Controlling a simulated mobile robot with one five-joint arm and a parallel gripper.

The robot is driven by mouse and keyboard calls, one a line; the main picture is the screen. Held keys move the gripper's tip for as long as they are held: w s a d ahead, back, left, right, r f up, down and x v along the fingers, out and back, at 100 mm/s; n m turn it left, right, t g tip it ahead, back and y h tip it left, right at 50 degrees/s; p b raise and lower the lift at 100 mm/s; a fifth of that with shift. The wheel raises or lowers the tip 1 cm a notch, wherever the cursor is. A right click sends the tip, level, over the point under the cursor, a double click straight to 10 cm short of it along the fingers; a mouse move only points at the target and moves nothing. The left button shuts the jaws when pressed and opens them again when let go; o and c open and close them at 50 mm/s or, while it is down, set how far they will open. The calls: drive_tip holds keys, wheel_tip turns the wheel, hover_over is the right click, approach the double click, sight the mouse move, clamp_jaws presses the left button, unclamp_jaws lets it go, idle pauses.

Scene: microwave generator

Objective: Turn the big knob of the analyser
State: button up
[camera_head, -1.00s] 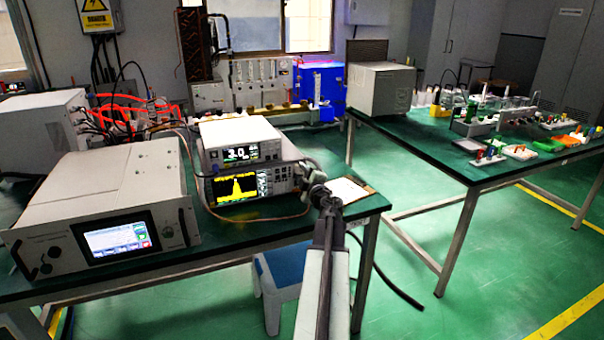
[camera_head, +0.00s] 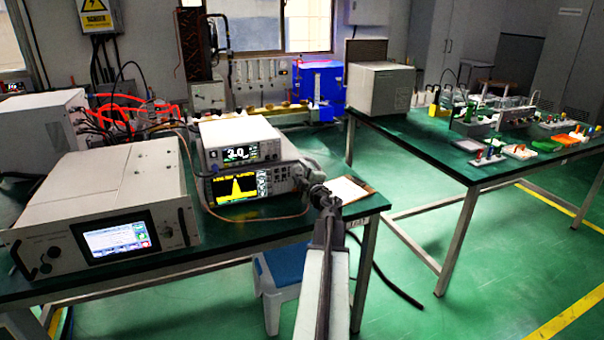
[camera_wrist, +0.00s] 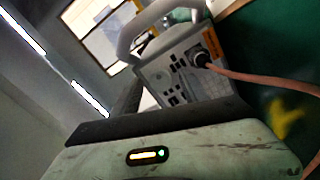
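The analyser (camera_head: 238,188), a light grey box with a yellow trace on its dark screen, is the lower unit of the stack on the green bench. Its right front, beside the keys, is close to my gripper (camera_head: 310,172) and partly covered by it. The pale housing across the bottom of that view seems to be mine. The fingertips are not clear, nor is any contact.
A white meter (camera_head: 240,142) sits on the analyser. A pink cable (camera_wrist: 265,80) runs off its front. A large cabinet with a screen (camera_head: 112,240) stands left on the bench, and a clipboard (camera_head: 346,190) lies right. A blue-topped stool (camera_head: 284,268) is below.

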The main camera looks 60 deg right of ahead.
drive_tip(key=v, duration=0.7)
drive_tip(key=shift+s+a, duration=0.25)
drive_tip(key=shift+a, duration=0.05)
